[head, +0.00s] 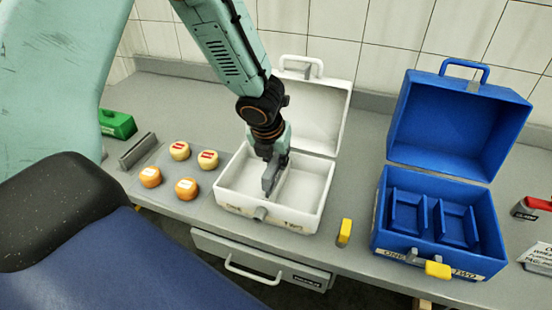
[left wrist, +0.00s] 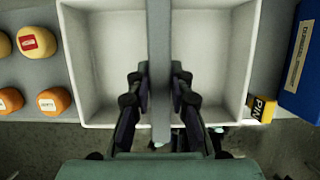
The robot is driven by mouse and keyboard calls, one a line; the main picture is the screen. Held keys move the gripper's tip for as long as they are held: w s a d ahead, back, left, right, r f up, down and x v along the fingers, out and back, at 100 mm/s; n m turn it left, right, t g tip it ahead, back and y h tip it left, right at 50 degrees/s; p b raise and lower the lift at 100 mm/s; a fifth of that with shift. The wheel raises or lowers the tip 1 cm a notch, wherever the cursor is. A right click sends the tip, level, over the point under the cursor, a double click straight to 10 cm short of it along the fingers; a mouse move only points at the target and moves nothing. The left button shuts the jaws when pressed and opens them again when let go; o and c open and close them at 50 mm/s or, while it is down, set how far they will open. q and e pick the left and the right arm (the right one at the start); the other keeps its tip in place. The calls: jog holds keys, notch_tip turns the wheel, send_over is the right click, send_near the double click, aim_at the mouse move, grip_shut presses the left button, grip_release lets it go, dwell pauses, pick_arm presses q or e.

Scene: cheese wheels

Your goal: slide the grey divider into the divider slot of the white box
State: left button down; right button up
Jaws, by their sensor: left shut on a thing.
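The white box (head: 232,196) stands open on the counter with its lid raised at the back. My left gripper (head: 270,184) points down into the middle of the box. In the left wrist view, its fingers (left wrist: 160,85) are shut on the grey divider (left wrist: 160,35), which runs front to back between the two halves of the white box (left wrist: 90,75). There the divider reaches past the box's front wall. The divider slot is hidden, and I cannot tell whether the divider sits in it. My right gripper is not in view.
Yellow cheeses (head: 208,159) and orange cheeses (head: 186,189) lie left of the box. A grey holder (head: 137,151) and a green box (head: 117,124) stand farther left. A yellow block (head: 345,232) and an open blue box (head: 380,222) are on the right.

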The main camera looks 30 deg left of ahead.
pick_arm(q)
jog(key=shift+f+b, duration=1.25)
jog(key=shift+f, duration=0.15)
jog(key=c, duration=1.1)
grip_release()
jog(key=shift+s+r, duration=0.1)
jog(key=shift+r, duration=0.45)
jog(key=v, duration=1.1)
jog(key=shift+s+f, duration=0.1)
jog(key=shift+s, duration=0.05)
jog(key=shift+s+d+f, duration=0.1)
